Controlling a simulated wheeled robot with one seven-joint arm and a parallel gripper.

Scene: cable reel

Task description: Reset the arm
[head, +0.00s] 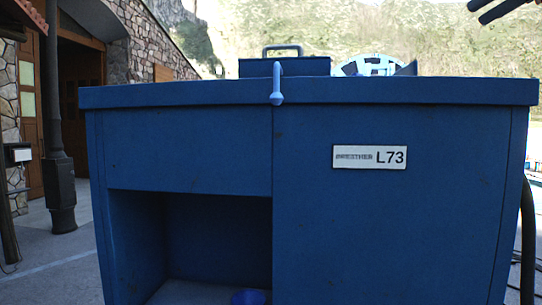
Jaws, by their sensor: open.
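The rest of my arm is out of the picture. A large blue cabinet (390,220) with an L73 label plate (370,157) fills the middle of the view.
A light blue knobbed lever (277,85) hangs over the cabinet's top edge. A blue box with a handle (284,66) and a round blue reel-like part (372,65) show behind. A blue object (248,297) lies in the open compartment. A dark hose (527,240) hangs at right.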

